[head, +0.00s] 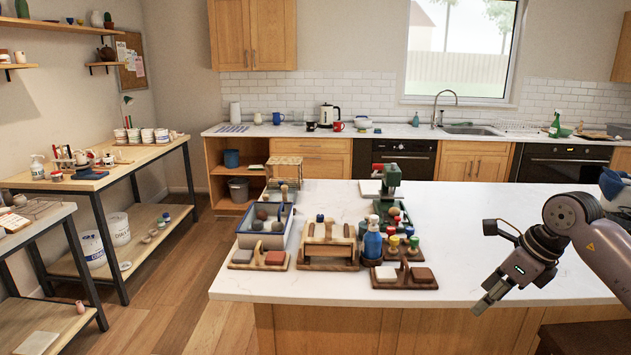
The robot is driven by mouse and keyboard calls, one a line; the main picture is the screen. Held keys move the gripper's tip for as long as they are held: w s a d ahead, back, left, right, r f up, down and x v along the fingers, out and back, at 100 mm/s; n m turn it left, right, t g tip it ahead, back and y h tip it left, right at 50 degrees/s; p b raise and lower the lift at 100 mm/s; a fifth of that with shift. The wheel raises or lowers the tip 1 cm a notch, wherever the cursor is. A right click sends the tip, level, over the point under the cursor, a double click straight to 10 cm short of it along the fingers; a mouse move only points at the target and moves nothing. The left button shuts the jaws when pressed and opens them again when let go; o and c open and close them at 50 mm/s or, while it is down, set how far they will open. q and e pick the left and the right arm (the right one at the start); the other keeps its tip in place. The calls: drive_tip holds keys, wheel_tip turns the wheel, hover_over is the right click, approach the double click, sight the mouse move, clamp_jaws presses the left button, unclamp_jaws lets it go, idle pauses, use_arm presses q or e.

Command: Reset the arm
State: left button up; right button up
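My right arm comes in from the right over the white island counter (490,210). Its gripper (482,305) points down and left near the counter's front edge, apart from the tools and holding nothing that I can see. It is small and seen from the side, so its finger gap is unclear. My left gripper is not in view. The pottery tools stand on the left half of the island: a blue-grey tray (248,240), a wooden tool box (328,250), a blue bottle (372,240) and wooden holders with sponge-like blocks (414,277).
A green device (391,178) stands behind the tools. A work table (105,165) and wall shelves are at the left. A back counter (290,130) with sink and ovens runs along the far wall.

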drive_tip(key=w+a+f+m+t+y, duration=0.25)
drive_tip(key=a+f+m+y, duration=0.65)
drive_tip(key=a+f, duration=0.55)
drive_tip(key=s+d+f+m+t+h, duration=0.1)
drive_tip(key=d+f+m+t+h, duration=0.15)
drive_tip(key=f+m, duration=0.75)
drive_tip(key=s+d+f+m+t+h, duration=0.15)
drive_tip(key=f+m+t, duration=0.4)
drive_tip(key=f, duration=0.75)
drive_tip(key=s+d+f+m+g+h, duration=0.2)
drive_tip(key=s+f+m+g+h, duration=0.3)
drive_tip(key=s+f, duration=0.6)
drive_tip(key=s+d+f+m+g+h, duration=0.1)
drive_tip(key=s+d+f+m+h, duration=0.1)
drive_tip(key=s+f+m, duration=0.7)
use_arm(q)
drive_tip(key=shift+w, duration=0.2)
use_arm(e)
drive_tip(key=s+a+f+m+g, duration=0.1)
drive_tip(key=s+f+g, duration=0.1)
drive_tip(key=s, duration=0.8)
drive_tip(key=s+a+f+m+g, duration=0.1)
drive_tip(key=s+f, duration=0.4)
drive_tip(key=s, duration=0.6)
drive_tip(key=s+a+f+m+g+h, duration=0.1)
drive_tip(key=s+f+g, duration=0.3)
drive_tip(key=s, duration=0.6)
drive_tip(key=shift+s+a+f, duration=0.2)
drive_tip(key=shift+s+a, duration=0.05)
drive_tip(key=shift+s, duration=0.1)
